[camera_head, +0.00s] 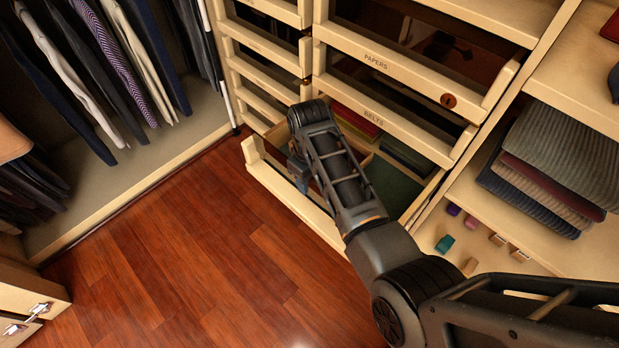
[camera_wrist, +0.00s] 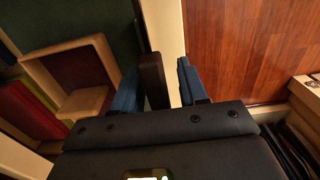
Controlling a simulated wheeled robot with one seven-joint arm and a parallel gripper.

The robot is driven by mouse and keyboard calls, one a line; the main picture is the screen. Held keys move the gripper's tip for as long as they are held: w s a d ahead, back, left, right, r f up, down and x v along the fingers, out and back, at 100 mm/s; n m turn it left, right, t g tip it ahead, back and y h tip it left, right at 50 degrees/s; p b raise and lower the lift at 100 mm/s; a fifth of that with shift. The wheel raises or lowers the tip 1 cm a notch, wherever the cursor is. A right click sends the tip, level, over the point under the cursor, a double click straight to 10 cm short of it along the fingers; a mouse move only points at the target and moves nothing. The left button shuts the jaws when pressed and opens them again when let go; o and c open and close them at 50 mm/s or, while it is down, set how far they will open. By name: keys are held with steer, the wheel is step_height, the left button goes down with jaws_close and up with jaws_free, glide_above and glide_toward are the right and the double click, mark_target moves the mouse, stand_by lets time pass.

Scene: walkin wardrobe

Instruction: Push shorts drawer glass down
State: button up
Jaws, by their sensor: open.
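The pulled-out lowest drawer shows its pale front rail (camera_head: 295,203) in the head view; any label on it is not visible. In the wrist view its pale front edge (camera_wrist: 163,30) runs up the picture, with a thin dark strip along its inner side, possibly the glass. A dark brown upright piece (camera_wrist: 153,78) stands at this edge. My gripper (camera_head: 299,172) is at the drawer's front, pointing down. In the wrist view my gripper (camera_wrist: 157,85) is open, with one blue finger on each side of the brown piece; contact cannot be told.
Above are the drawers marked BELTS (camera_head: 400,122) and PAPERS (camera_head: 420,75). Inside the open drawer are a green area (camera_head: 392,184) and a wooden divider (camera_wrist: 68,50). Folded knitwear (camera_head: 560,150) lies on the right shelf. The wooden floor (camera_head: 190,250) in front is clear.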

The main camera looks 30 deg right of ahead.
mark_target(310, 195)
jaws_close()
stand_by(0.4)
steer(key=shift+f+b, duration=0.8)
steer(key=shift+f, duration=1.75)
jaws_free()
steer(key=shift+r+p, duration=0.8)
steer(key=shift+r, duration=3.1)
